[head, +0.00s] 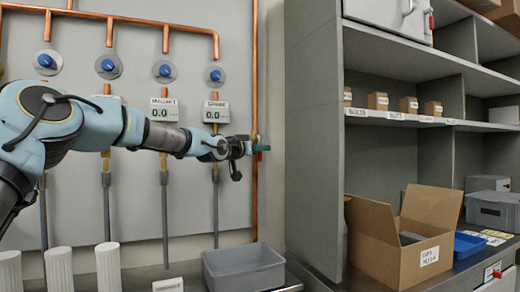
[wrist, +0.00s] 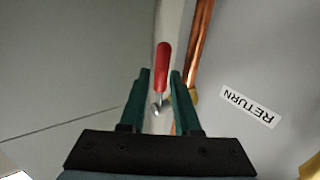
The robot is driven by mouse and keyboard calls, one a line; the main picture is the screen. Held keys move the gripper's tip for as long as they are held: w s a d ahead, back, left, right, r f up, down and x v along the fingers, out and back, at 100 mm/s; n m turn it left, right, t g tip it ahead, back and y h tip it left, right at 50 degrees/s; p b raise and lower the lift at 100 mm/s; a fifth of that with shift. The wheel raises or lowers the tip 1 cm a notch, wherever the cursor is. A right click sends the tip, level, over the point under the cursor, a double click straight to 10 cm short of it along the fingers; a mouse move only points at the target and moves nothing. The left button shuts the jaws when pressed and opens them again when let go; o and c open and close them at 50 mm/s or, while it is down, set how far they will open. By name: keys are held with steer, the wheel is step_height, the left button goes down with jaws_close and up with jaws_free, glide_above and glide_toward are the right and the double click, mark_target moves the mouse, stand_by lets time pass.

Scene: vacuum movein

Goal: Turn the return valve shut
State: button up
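The return valve's red lever handle (wrist: 163,67) shows in the wrist view, with a small metal part (wrist: 157,108) at its lower end. My gripper (wrist: 160,75) is open, with one green finger on each side of the handle. Gaps show between the fingers and the handle; I cannot tell how deep the handle sits between them. A white label reading RETURN (wrist: 249,107) is to the right, beside a copper pipe (wrist: 200,45).
Blue-knobbed valves (head: 165,71) and gauges (head: 164,109) line the wall panel left of my gripper. A grey bin (head: 243,267) stands below. A shelf unit (head: 313,140) rises close on the right, with an open cardboard box (head: 385,250) on its lower surface.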

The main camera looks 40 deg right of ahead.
jaws_close()
stand_by(1.3)
